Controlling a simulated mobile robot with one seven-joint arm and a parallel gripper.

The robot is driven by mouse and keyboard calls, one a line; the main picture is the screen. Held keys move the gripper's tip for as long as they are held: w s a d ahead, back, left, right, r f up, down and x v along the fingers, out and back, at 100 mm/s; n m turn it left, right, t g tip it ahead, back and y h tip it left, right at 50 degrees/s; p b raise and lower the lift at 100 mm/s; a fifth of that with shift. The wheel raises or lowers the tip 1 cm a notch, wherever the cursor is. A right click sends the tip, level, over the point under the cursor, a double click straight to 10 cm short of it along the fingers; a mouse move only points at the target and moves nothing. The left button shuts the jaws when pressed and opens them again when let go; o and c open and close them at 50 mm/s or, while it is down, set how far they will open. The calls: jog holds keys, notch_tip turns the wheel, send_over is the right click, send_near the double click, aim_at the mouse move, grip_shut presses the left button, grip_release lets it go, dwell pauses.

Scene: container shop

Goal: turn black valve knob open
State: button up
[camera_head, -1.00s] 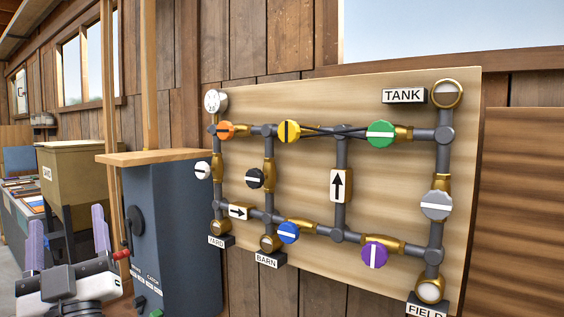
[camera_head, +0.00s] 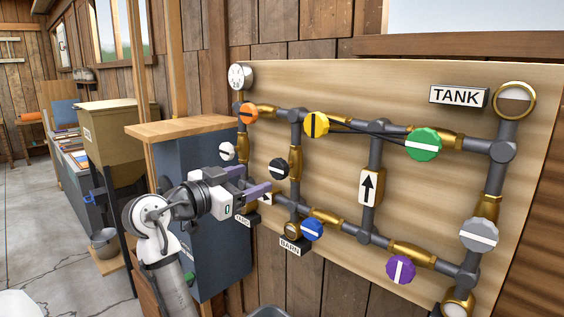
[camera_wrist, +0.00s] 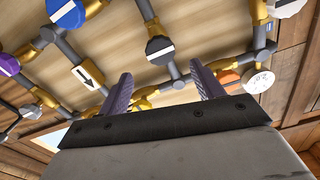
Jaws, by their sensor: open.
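The black valve knob (camera_head: 278,169) sits on the second upright pipe of the board, above the BARN label. Its white stripe runs roughly across the pipe. In the wrist view the black knob (camera_wrist: 160,50) shows beyond my fingertips, near the line between them. My gripper (camera_head: 256,181) is open and empty, just left of and slightly below the knob in the head view. Its purple fingers point at the board. In the wrist view both fingers of my gripper (camera_wrist: 160,76) stand apart with nothing between them; the gap to the knob is hard to judge.
The white knob (camera_head: 227,151), an arrow block and the blue knob (camera_head: 312,229) are close around. The orange knob (camera_head: 248,113) and yellow knob (camera_head: 316,124) are above. A dark blue cabinet (camera_head: 215,262) stands behind my arm. Open floor lies left.

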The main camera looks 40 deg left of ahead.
aim_at(276, 170)
jog(key=w+p, duration=0.1)
jog(key=w, duration=0.2)
jog(key=w+p, duration=0.1)
jog(key=w, duration=0.2)
jog(key=w+p, duration=0.1)
jog(key=w, duration=0.2)
jog(key=shift+w+d, duration=0.35)
jog(key=shift+d, duration=0.05)
jog(key=shift+c, duration=0.3)
jog(key=c, duration=0.9)
